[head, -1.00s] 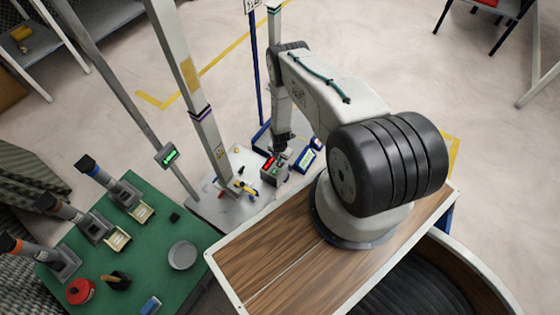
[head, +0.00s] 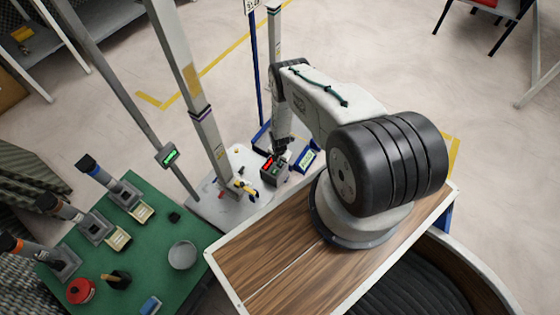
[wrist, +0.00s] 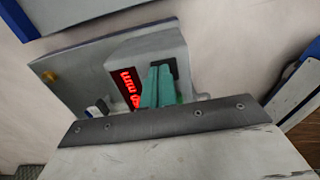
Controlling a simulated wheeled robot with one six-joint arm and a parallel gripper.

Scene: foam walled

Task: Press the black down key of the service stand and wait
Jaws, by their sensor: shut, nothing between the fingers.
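The service stand's grey control box (head: 272,175) with a lit red display (head: 268,163) is near the middle of the head view. In the wrist view the red display (wrist: 129,90) is left of my gripper (wrist: 163,74). My gripper's teal fingers are together and empty, with their tips over a black square key (wrist: 168,66) on the box top. The fingers hide most of that key. I cannot tell if they touch it or how far it is pressed. In the head view my gripper is mostly hidden at the box.
A green table (head: 150,262) with several devices, a red round pot (head: 80,290) and a grey dish (head: 183,255) is at the left. A blue-edged tray (head: 307,160) is just right of the box. Upright posts stand behind it. A yellow-handled tool (head: 245,188) lies left of the box.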

